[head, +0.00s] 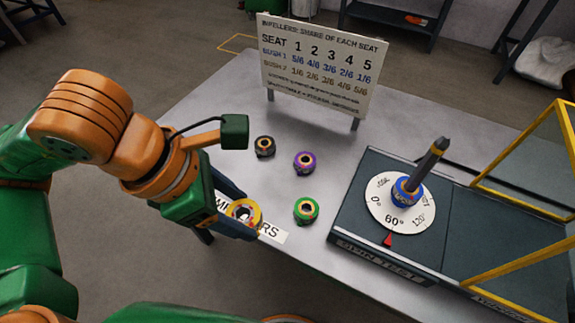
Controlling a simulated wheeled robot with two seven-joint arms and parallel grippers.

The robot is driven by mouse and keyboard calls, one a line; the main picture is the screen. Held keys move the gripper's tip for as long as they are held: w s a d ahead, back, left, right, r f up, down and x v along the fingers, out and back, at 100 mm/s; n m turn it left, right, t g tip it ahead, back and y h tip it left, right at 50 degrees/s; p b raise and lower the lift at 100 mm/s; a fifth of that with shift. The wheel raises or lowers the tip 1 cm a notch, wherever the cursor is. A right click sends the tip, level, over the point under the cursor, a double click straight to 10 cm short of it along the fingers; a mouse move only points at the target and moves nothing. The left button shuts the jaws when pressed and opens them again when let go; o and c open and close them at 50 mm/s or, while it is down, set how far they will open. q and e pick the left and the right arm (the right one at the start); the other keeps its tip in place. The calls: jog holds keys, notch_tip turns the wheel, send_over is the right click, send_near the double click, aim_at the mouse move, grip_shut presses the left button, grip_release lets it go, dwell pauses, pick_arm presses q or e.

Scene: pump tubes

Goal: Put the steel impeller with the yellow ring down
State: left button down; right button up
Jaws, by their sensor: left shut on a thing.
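The steel impeller with the yellow ring (244,212) is between the fingers of my left gripper (238,214), over the table's left front edge. My left gripper is shut on it. The impeller partly covers a white label strip (272,232) on the table, and I cannot tell whether it touches the surface. My right gripper does not show.
Black (264,146), purple (304,162) and green (306,209) ringed impellers stand on the grey table (222,108). A blue-ringed one (407,190) sits on the spin tester's dial (379,204). A sign (318,75) stands at the back. A yellow-framed guard (520,185) is at right.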

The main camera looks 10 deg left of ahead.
pick_arm(q)
jog(key=w+r+p, duration=0.1)
jog(key=p, duration=0.2)
jog(key=shift+a+r, duration=0.15)
jog(key=shift+r, duration=0.05)
jog(key=w+f, duration=0.5)
jog(key=w, duration=0.2)
send_over(264, 190)
jog(key=a, duration=0.1)
jog(key=f, duration=0.5)
jog(key=shift+s+a+f, duration=0.15)
jog(key=shift+s+f, duration=0.15)
jog(key=shift+s, duration=0.1)
notch_tip(264, 190, down, 3)
jog(key=shift+w+f+b, duration=0.15)
jog(key=shift+b, duration=0.25)
jog(key=shift+f+b, duration=0.25)
jog(key=shift+b, duration=0.05)
jog(key=shift+c, duration=0.6)
grip_release()
jog(key=shift+r, duration=0.2)
jog(key=p+v, duration=0.1)
jog(key=v, duration=1.1)
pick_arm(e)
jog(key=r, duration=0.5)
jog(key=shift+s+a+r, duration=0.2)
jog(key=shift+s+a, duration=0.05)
